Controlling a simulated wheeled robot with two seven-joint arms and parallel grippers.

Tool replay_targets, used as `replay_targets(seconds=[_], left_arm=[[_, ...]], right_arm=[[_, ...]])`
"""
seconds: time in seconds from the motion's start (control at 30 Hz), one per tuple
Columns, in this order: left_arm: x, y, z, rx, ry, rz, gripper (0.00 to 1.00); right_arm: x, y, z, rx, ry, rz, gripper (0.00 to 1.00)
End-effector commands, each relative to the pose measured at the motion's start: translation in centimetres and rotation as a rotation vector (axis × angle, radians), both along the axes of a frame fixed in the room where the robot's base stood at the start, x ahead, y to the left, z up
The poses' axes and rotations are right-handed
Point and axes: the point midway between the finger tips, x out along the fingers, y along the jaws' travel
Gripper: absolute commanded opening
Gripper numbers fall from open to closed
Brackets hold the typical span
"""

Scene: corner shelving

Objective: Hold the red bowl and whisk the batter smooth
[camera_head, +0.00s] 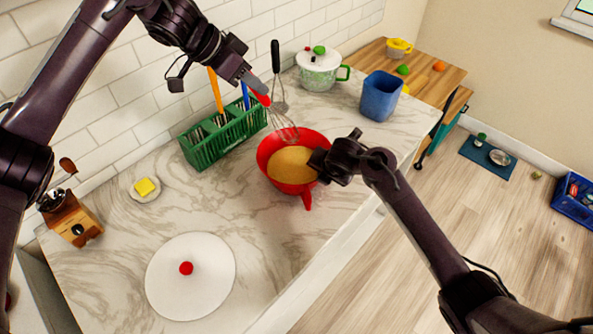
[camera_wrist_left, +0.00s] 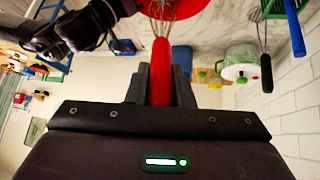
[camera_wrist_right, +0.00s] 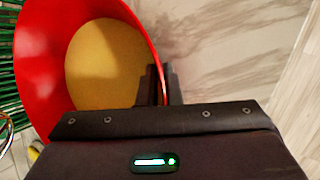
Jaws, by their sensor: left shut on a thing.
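The red bowl (camera_head: 305,190), filled with yellow-tan batter (camera_head: 290,165), stands on the marble counter near its front edge. My left gripper (camera_head: 257,86) is shut on the red handle of a whisk (camera_head: 283,123); the handle also shows between its fingers in the left wrist view (camera_wrist_left: 161,75). The whisk slants down, with its wire end at or just above the bowl's back rim; I cannot tell if it touches. My right gripper (camera_head: 322,163) is at the bowl's right rim. In the right wrist view, its fingers (camera_wrist_right: 160,85) are closed on either side of the red rim (camera_wrist_right: 148,45).
A green rack (camera_head: 205,150) with utensils stands behind left of the bowl. A black-handled whisk (camera_head: 276,58), a lidded pot (camera_head: 319,70) and a blue container (camera_head: 380,95) are behind. A white lid (camera_head: 190,285), a butter dish (camera_head: 146,190) and a grinder (camera_head: 72,218) lie left.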

Motion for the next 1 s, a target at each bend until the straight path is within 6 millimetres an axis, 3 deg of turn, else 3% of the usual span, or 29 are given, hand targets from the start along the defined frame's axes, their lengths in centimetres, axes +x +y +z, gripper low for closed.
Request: replay_targets(seconds=[0.4,0.43,0.6,1.0], left_arm=[[0.00,0.00,0.01,0.000,0.000,0.000,0.00],[0.00,-0.01,0.01,0.000,0.000,0.000,0.00],[0.00,-0.01,0.01,0.000,0.000,0.000,0.00],[0.00,-0.01,0.01,0.000,0.000,-0.001,0.00]], right_arm=[[-0.02,-0.04,-0.05,-0.002,0.001,-0.001,0.00],[-0.02,-0.04,-0.05,-0.001,0.001,-0.002,0.09],[-0.02,-0.03,-0.04,-0.001,0.001,0.000,0.30],[-0.42,0.05,0.87,0.003,-0.001,0.002,0.30]])
